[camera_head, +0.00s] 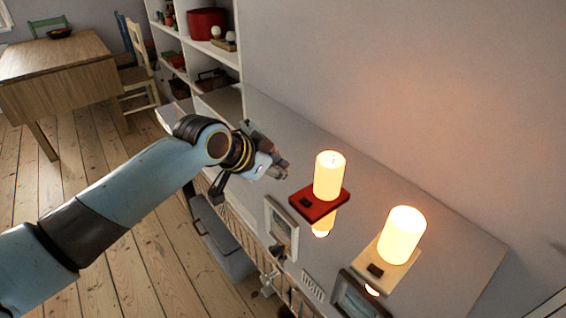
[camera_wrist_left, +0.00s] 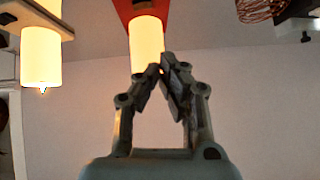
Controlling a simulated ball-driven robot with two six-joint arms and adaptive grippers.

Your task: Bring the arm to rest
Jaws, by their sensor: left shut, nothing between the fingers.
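My left arm comes in from the left in the head view, and its gripper (camera_head: 279,170) is over the grey surface along the wall. In the left wrist view the gripper (camera_wrist_left: 160,68) is shut, its fingertips together with nothing between them. A lit lamp on a red base (camera_head: 329,176) is just right of the gripper in the head view. In the wrist view this lamp (camera_wrist_left: 146,42) shows behind the fingertips; I cannot tell the exact gap. My right gripper is in neither view.
A second lit lamp (camera_head: 402,235) on a pale base is further right. Picture frames (camera_head: 281,226) and (camera_head: 358,296) are near the surface's front edge. White shelves (camera_head: 222,62) stand behind, and a wooden table (camera_head: 58,72) with chairs is at the far left. Floorboards are open between.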

